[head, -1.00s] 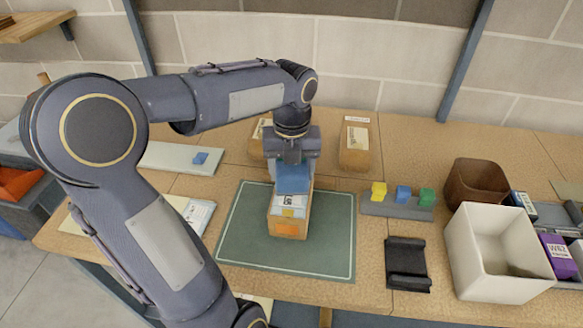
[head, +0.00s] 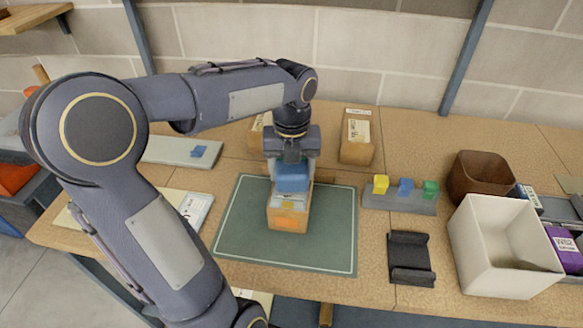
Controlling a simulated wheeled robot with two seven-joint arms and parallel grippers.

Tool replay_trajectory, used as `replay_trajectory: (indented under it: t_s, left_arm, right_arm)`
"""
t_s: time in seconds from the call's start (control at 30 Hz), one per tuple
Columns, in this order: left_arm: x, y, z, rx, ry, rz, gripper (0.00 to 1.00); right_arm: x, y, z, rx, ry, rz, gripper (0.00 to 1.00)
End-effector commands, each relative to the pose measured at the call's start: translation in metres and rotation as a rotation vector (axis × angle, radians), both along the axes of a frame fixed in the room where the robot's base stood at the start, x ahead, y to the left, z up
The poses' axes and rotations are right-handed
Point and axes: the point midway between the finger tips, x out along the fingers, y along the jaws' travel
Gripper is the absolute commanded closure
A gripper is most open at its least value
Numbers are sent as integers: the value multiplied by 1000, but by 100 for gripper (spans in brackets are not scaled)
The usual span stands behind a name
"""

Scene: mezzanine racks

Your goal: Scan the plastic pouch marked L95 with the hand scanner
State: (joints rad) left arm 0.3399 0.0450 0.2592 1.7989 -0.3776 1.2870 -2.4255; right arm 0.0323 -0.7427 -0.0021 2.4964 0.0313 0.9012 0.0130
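My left gripper (head: 292,180) is above a brown box (head: 289,222) on the green mat. Its fingers are on both sides of a blue block-like thing (head: 292,179), which hangs over the box's top and partly hides its label. I cannot tell whether the blue thing touches the box, or whether it is the hand scanner. A black cradle (head: 410,259) on the table, right of the mat, is empty. A pale, flat, pouch-like item (head: 196,208) lies left of the mat; its marking is unreadable. I cannot make out L95 anywhere. My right gripper is out of view.
Yellow (head: 381,184), blue (head: 405,187) and green (head: 430,189) blocks stand on a grey rack. A white bin (head: 500,245), a brown bin (head: 478,176) and a purple box (head: 567,247) are at the right. A brown box (head: 357,139) stands behind the green mat (head: 333,250).

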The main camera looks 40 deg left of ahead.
Motion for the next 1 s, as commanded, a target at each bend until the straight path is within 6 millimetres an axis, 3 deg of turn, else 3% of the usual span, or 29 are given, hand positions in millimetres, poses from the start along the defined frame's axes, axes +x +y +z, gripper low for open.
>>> replay_trajectory:
  t_s: [1.0]
  left_arm:
    - [0,0,-14,0,0,0,69]
  right_arm:
    - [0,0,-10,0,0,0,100]
